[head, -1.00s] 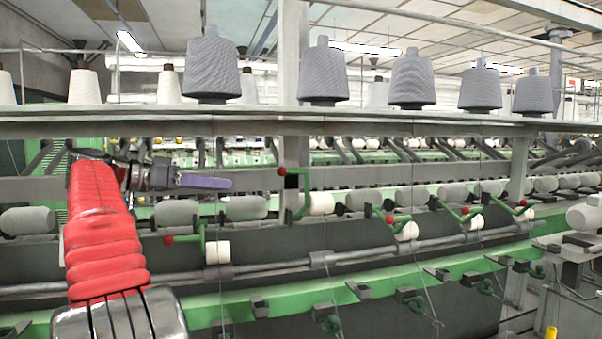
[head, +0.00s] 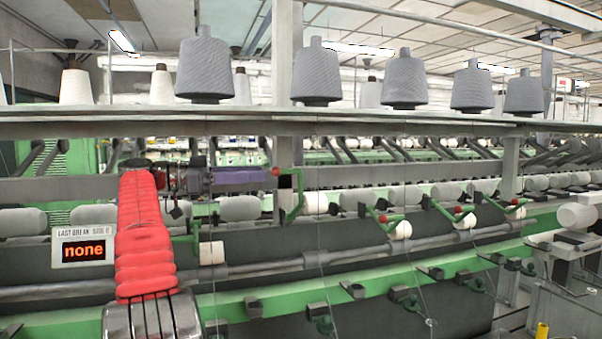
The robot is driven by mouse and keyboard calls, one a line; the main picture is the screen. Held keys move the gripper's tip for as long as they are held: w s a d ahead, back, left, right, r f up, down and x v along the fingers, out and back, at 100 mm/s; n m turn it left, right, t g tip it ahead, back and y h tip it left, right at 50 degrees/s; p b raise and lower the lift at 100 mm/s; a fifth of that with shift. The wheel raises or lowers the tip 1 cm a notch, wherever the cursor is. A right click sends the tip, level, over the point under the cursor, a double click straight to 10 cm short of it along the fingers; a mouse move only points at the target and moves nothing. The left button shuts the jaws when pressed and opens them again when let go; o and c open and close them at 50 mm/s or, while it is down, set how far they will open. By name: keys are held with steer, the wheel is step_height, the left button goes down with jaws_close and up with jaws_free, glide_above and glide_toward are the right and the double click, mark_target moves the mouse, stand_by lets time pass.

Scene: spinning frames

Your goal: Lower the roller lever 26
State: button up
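Several green roller levers with red knobs sit along the spinning frame; no number is readable on them. Others to the right, such as this lever (head: 376,214) and this lever (head: 441,209), lie lower. Another lever (head: 184,238) at the left is partly hidden by my red arm. Contact and finger opening cannot be made out.
A sign (head: 84,248) reading "LAST BREAK SIDE" and "none" stands left of my arm. A shelf (head: 400,129) with grey and white yarn cones (head: 205,68) runs above. A green rail (head: 280,293) crosses below. Thin yarns hang in front.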

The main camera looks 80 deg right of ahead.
mark_target(297, 171)
steer(key=x, duration=1.3)
steer(key=shift+a, duration=0.1)
steer(key=shift+c, duration=0.6)
steer(key=c, duration=0.6)
jaws_close()
steer(key=shift+w, duration=0.1)
